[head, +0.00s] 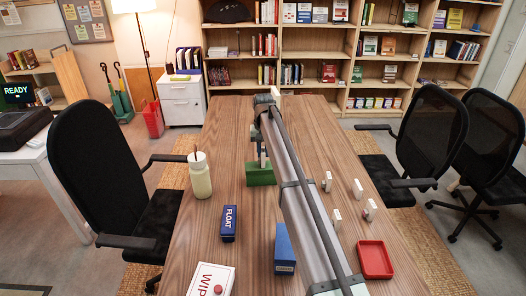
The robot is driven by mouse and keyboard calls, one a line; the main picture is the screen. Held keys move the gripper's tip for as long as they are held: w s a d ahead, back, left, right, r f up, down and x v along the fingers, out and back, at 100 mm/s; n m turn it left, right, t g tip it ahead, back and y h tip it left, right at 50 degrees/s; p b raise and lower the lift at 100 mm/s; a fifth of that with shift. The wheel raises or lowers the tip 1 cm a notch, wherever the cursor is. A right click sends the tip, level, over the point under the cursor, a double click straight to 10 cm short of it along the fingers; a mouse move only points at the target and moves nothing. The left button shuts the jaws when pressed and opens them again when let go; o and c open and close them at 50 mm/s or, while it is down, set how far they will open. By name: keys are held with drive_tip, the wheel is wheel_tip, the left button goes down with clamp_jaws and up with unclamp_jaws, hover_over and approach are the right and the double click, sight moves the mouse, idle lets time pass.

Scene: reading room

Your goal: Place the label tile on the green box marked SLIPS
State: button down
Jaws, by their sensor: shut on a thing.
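A green box (260,174) stands on the wooden table, left of my arm. Its marking cannot be read from here. My gripper (262,158) points down right above the green box, near its top, partly hidden behind my arm. It is shut on the label tile, which is small and mostly hidden at the fingertips. I cannot tell whether the tile touches the box.
A blue FLOAT box (229,224), another blue box (285,250), a white box with red lettering (211,281) and a bottle (200,178) stand on the table (225,135).

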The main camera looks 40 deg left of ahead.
sight(263, 150)
drive_tip(key=shift+f, duration=0.2)
drive_tip(key=c, duration=1)
unclamp_jaws()
drive_tip(key=shift+r, duration=0.1)
wheel_tip(263, 150, up, 12)
drive_tip(key=shift+r, duration=0.1)
